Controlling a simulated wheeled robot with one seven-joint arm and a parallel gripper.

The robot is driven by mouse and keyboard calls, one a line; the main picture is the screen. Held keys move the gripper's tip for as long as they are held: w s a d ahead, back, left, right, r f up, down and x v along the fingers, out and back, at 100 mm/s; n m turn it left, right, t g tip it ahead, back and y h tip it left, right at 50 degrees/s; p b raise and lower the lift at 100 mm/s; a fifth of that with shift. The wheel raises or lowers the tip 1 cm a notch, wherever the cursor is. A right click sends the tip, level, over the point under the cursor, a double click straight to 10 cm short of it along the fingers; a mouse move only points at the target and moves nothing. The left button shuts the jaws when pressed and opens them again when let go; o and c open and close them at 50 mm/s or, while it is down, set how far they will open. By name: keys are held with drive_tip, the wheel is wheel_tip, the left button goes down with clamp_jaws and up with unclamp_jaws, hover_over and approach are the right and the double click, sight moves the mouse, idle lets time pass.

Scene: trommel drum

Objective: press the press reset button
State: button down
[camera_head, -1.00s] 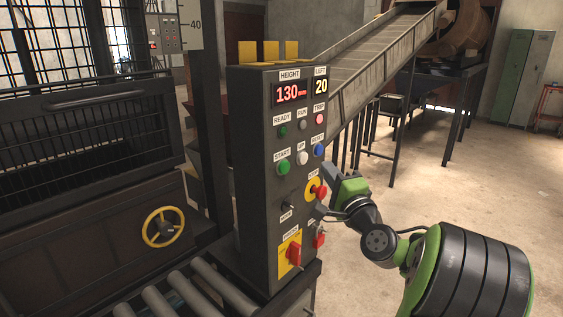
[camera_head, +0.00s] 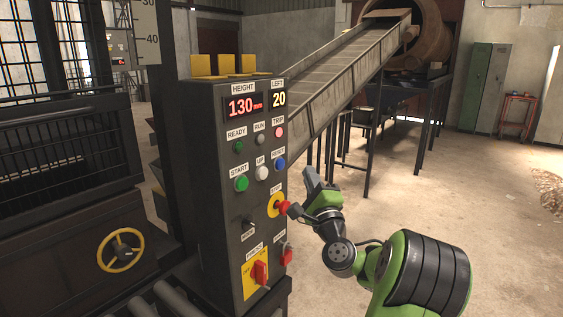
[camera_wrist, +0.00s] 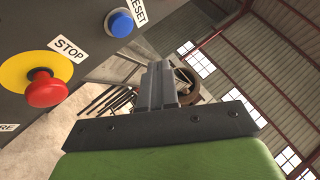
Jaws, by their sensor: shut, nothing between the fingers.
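The blue reset button (camera_head: 280,164) is on the right side of the dark control panel (camera_head: 215,190), under a RESET label. It also shows at the top of the wrist view (camera_wrist: 120,23), upper left of my fingers. My gripper (camera_head: 310,176) is to the right of the panel, slightly lower than the button and apart from it. In the wrist view its fingers (camera_wrist: 160,75) are together, with nothing between them. The red STOP button (camera_head: 283,207) on its yellow disc sits below the reset button; it also shows at the left of the wrist view (camera_wrist: 46,90).
Green START (camera_head: 241,183) and white UP (camera_head: 262,172) buttons sit left of reset. A red TRIP lamp (camera_head: 279,132) is above it. Red switches (camera_head: 260,273) are low on the panel. A conveyor (camera_head: 340,80) rises behind.

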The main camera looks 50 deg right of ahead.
sight(280, 164)
drive_tip(key=shift+w+a+p, duration=0.2)
drive_tip(key=shift+w+p, duration=0.6)
drive_tip(key=shift+w, duration=1.55)
drive_tip(key=shift+w, duration=0.4)
drive_tip(key=shift+w+a+p, duration=0.1)
drive_tip(key=shift+w+p, duration=0.3)
drive_tip(key=shift+w, duration=0.05)
idle(0.5)
drive_tip(key=shift+s, duration=0.1)
drive_tip(key=shift+s+b, duration=0.45)
drive_tip(key=shift+s, duration=0.35)
